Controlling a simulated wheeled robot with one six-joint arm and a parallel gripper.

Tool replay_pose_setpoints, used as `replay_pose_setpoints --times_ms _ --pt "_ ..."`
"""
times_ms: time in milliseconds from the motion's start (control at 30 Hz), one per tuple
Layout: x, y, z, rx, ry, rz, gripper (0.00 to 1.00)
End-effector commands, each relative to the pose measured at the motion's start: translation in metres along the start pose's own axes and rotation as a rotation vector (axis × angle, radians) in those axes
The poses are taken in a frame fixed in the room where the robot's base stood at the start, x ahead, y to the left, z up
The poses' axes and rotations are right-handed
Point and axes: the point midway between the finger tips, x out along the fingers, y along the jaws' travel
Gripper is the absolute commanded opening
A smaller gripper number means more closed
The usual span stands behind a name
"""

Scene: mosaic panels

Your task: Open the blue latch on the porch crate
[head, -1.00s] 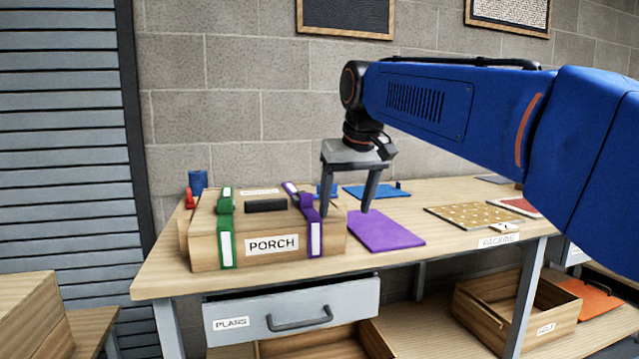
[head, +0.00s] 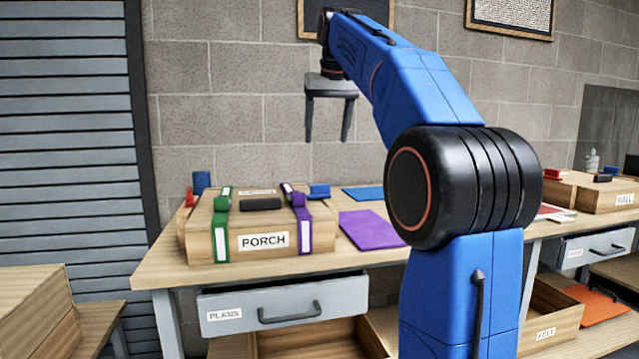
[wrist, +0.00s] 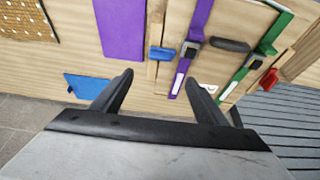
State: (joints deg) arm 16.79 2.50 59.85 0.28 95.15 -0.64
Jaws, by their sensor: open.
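The porch crate (head: 205,245) is a wooden box on the bench at the left, with a PORCH label on its front. The blue latch (head: 319,191) is a small block at its right rear edge; it also shows in the wrist view (wrist: 162,53). I cannot tell from these frames whether it is fastened. A green strap (head: 222,225) and a purple strap (head: 303,225) cross the crate. A red latch (head: 189,198) is on its left side. My gripper (head: 327,140) is open and empty, pointing down, high above the crate's right rear and apart from it.
A purple sheet (head: 370,229) lies right of the crate, with a blue sheet (head: 362,194) behind it. A blue cylinder (head: 202,180) stands behind the crate's left. Another crate labelled HALL (head: 600,196) stands at the far right. The block wall rises behind the bench.

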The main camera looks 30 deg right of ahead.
Motion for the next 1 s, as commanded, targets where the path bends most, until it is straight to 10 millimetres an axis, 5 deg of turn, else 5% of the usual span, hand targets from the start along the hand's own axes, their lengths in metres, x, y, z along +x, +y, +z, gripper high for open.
replay_pose_setpoints --times_ms 700,1000 --pt "0.124 0.000 0.001 0.000 -0.002 0.000 0.67" --pt "0.156 0.000 0.001 0.000 -0.001 0.000 0.67"
